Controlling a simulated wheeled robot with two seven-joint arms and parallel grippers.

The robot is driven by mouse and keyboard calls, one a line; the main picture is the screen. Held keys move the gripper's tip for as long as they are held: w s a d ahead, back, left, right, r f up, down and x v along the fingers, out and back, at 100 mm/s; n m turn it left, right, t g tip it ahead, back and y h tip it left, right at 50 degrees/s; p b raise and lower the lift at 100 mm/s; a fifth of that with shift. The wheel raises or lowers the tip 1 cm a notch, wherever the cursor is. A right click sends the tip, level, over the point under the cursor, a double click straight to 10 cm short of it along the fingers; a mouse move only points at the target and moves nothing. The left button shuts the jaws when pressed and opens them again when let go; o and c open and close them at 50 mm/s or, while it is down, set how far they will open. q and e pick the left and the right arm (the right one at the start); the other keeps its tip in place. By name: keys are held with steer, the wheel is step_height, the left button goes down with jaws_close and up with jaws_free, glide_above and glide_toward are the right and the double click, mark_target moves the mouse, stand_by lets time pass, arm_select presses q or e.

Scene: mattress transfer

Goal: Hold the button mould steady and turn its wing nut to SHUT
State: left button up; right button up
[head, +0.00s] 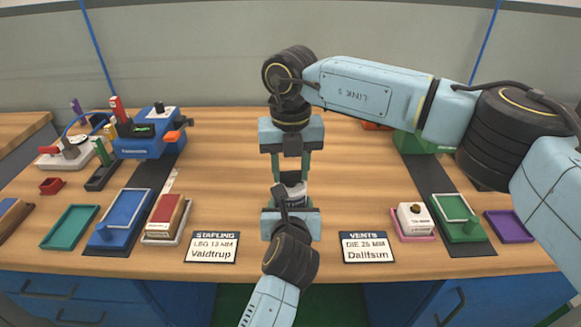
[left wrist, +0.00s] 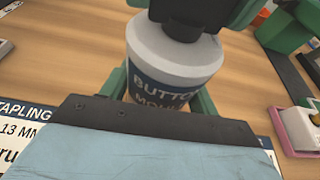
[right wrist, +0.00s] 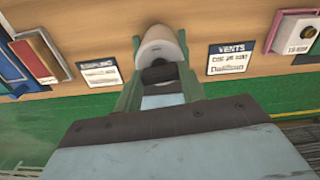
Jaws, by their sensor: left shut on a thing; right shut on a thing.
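The button mould (left wrist: 172,62) is a pale grey cylinder with a dark blue lettered band. It stands upright at the middle of the bench in the head view (head: 293,192). My left gripper (head: 291,206) comes from the front and is shut around the mould's body, its green fingers on either side. The dark wing nut (left wrist: 184,24) is on top of the mould. My right gripper (head: 291,177) reaches down from above, and its green fingers are shut on the wing nut. The fingers partly hide the nut. I cannot read any SHUT mark or the nut's angle.
Two label cards, STAPLING (head: 210,247) and VENTS (head: 368,247), lie near the bench's front edge. At left are a blue tray (head: 121,216), a green tray (head: 70,227) and a blue machine (head: 150,133). At right are a pink tray (head: 412,224) and a purple tray (head: 509,226).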

mark_target(291, 172)
steer(key=shift+m, duration=0.5)
arm_select(q)
steer(key=shift+r, duration=0.1)
arm_select(e)
steer(key=o, duration=1)
step_height(291, 172, up, 12)
steer(key=shift+r, duration=0.1)
arm_select(q)
steer(key=o, duration=1.5)
steer(key=shift+o, duration=0.2)
